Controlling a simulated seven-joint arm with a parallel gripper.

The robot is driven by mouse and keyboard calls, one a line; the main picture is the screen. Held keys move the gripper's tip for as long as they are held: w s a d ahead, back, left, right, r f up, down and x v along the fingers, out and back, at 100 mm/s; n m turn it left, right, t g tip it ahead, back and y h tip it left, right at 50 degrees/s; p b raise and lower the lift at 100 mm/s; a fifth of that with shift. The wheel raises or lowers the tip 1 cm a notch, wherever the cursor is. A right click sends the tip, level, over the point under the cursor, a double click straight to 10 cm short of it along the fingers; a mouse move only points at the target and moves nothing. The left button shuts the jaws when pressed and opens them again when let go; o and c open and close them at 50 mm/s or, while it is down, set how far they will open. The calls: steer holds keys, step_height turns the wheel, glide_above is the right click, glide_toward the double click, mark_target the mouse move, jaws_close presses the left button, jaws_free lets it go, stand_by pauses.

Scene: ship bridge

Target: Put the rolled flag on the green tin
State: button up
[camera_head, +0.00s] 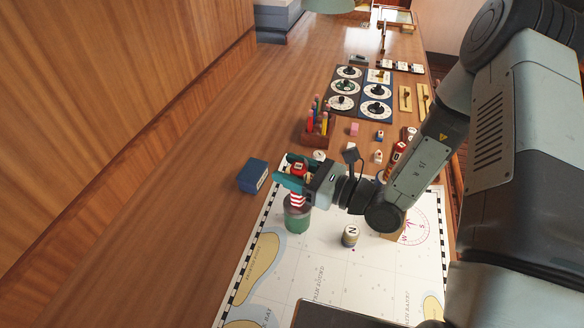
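The rolled flag (297,199), striped red and white, is between the fingers of my gripper (284,170), with red also showing between them. The flag's striped lower end hangs below the near finger. My gripper reaches in from the right and looks shut on the flag. The green tin (297,219) stands directly below, on the chart's left part. The flag's lower end overlaps the tin's top in the picture; I cannot tell whether they touch. The fingers hide part of the flag.
A dark blue box (252,175) lies left of my gripper. A round piece marked N (350,235) stands on the chart (310,270) to the right. A rack of coloured pencils (318,128) and dial panels (360,92) are farther back. Bare wood lies left of the chart.

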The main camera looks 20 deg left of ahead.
steer(key=shift+o, duration=1.2)
steer(key=shift+r, duration=0.15)
steer(key=v, duration=1.2)
